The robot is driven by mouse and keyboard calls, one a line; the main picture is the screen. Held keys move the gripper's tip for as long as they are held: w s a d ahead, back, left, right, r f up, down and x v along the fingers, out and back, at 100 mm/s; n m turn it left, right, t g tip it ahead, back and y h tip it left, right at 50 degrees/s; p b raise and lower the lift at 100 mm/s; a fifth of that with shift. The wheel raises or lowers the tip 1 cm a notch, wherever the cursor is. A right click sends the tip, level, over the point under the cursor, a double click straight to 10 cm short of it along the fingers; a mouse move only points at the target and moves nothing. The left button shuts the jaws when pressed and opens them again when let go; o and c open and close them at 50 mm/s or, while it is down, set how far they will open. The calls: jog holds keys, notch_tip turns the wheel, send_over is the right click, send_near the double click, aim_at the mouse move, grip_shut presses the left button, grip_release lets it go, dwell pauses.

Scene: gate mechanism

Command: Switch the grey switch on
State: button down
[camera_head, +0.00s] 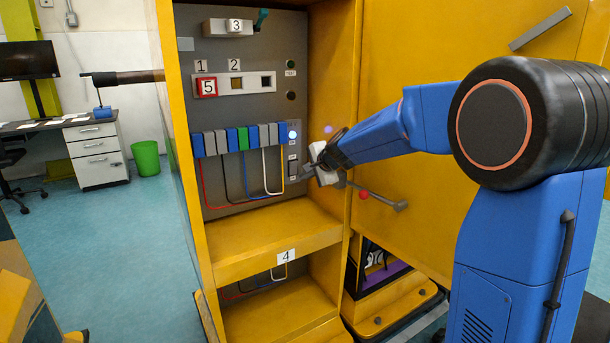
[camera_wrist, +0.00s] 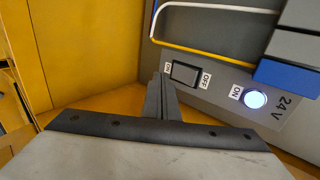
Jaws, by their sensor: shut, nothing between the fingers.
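The grey switch (camera_wrist: 184,73) is a small dark rocker on a grey plate, with labels at its two ends, one reading OFF. In the head view the switch (camera_head: 292,168) sits low on the plate at the right of the cabinet's back panel. A lit white-blue lamp (camera_wrist: 255,98) marked ON, near the text 24 V, is beside it; it also shows in the head view (camera_head: 292,134). My gripper (camera_head: 306,171) is shut and empty, in front of the plate. In the wrist view the closed fingers (camera_wrist: 160,85) are close beside the switch; contact cannot be told.
The yellow cabinet wall (camera_wrist: 85,50) stands close to my gripper. Blue, grey and green modules (camera_head: 238,139) with coloured wires are left of the switch. A red-knobbed lever (camera_head: 364,195) is on the right, near my gripper. A yellow shelf (camera_head: 265,238) lies below.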

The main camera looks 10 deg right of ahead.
jog(key=s+d+r, duration=0.3)
jog(key=s, duration=0.5)
jog(key=shift+s, duration=0.15)
dwell(0.4)
jog(key=s+f+n+g, duration=0.3)
jog(key=s+n, duration=0.5)
jog(key=s, duration=1.5)
jog(key=s+d+f+n+h, duration=0.1)
jog(key=s+f+n, duration=0.1)
jog(key=s, duration=0.5)
jog(key=s+d+f+n+g+h, duration=0.1)
jog(key=s+d+f+n, duration=0.1)
jog(key=s, duration=0.5)
jog(key=s+d+f+n+g+h, duration=0.1)
jog(key=s+d+f+n, duration=0.1)
jog(key=s+f, duration=0.2)
jog(key=s, duration=0.3)
jog(key=shift+s+f+h, duration=0.15)
jog(key=shift+f+h, duration=0.15)
jog(key=shift+f, duration=0.05)
